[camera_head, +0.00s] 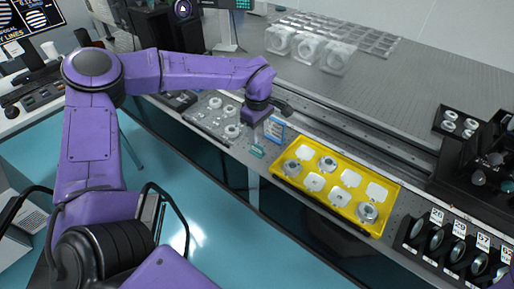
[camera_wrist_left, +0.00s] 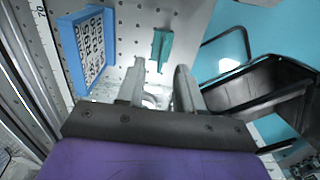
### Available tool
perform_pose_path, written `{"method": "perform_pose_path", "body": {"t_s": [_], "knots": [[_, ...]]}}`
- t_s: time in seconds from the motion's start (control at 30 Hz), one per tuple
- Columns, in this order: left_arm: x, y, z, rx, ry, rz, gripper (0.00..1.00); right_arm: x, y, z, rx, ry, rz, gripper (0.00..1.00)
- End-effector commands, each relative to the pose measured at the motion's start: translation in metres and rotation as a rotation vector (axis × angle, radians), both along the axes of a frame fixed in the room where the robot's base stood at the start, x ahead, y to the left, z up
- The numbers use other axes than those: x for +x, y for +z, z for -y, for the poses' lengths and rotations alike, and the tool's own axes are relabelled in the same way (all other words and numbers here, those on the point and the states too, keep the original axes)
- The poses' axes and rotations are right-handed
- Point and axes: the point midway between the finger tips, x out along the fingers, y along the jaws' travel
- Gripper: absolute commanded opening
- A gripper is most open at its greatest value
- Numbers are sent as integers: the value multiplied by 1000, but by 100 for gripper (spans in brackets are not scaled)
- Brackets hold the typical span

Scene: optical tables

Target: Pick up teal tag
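The teal tag (camera_head: 257,151) lies near the front edge of the optical table, just left of the yellow tray. In the left wrist view the teal tag (camera_wrist_left: 160,50) is a small narrow piece just beyond the fingertips. My left gripper (camera_wrist_left: 160,78) is open, with its two grey fingers apart and the tag ahead of the gap between them, not visibly touched. In the head view my left gripper (camera_head: 257,118) hangs over the table edge above the tag, its fingers largely hidden. My right gripper is not in view.
A blue-framed card with a black pattern (camera_wrist_left: 84,50) stands close beside the tag; it also shows in the head view (camera_head: 275,130). A yellow tray (camera_head: 333,209) with several pieces is to the right. A clear plate (camera_head: 213,123) with rings lies to the left. A dark rail (camera_head: 345,125) runs behind.

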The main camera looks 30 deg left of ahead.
Motion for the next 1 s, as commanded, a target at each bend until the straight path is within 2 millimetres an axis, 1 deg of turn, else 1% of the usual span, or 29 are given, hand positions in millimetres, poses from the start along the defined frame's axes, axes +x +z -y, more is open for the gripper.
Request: {"method": "perform_pose_path", "body": {"t_s": [0.07, 0.2, 0.3, 0.4, 0.57, 0.6, 0.67, 0.7, 1.0], "knots": [[-1, -8, 0, 0, 0, -3, 36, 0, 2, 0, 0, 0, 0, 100], [-6, -32, -1, 1, 0, -4, 36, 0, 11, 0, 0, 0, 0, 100], [-6, -49, -2, 1, 2, -3, 36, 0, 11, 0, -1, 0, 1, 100], [-6, -56, -3, 1, 3, 0, 36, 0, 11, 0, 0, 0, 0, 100], [-6, -57, -3, 1, 4, 1, 36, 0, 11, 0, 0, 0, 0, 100], [-6, -57, -3, 1, 4, 1, 33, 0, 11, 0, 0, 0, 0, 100], [-6, -57, -3, 1, 4, 1, 13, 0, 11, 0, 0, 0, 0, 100], [-6, -57, -3, 1, 4, 1, 0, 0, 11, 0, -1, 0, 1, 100], [-6, -56, -3, 1, 4, 1, 0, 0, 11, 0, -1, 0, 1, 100]]}}
